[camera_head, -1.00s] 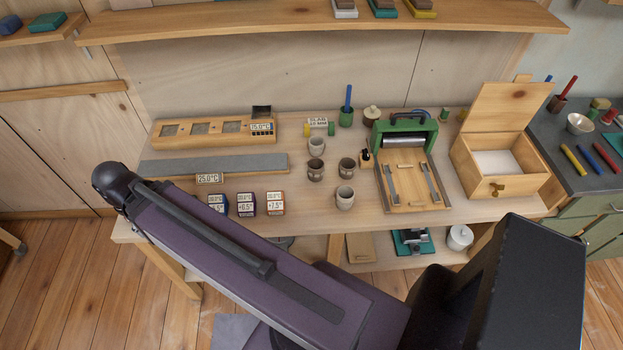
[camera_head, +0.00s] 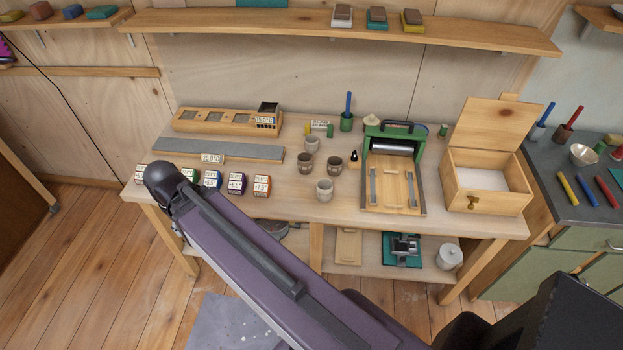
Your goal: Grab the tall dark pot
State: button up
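Several small pots stand together on the middle of the wooden workbench. Two are dark brown: a left dark pot (camera_head: 305,163) and a right dark pot (camera_head: 334,166), side by side with a small gap. The left one looks slightly taller, but I cannot tell surely at this size. A paler pot (camera_head: 312,144) stands behind them and a grey pot (camera_head: 324,190) in front. All are upright. My purple arm crosses the lower picture, its dark joint over the bench's left front corner. My gripper is not in view.
A green roller press (camera_head: 393,170) stands right of the pots, with a small dark bottle (camera_head: 354,157) between. An open wooden box (camera_head: 486,185) is farther right. Several labelled blocks (camera_head: 237,183) line the front left. A long grey slab (camera_head: 217,149) lies behind them. A shelf (camera_head: 450,34) overhangs the back.

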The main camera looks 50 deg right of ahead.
aim_at(305, 164)
jog(key=u, duration=0.05)
jog(key=k, duration=1.35)
jog(key=z, duration=1.7)
jog(key=i, duration=1)
jog(key=z, duration=0.05)
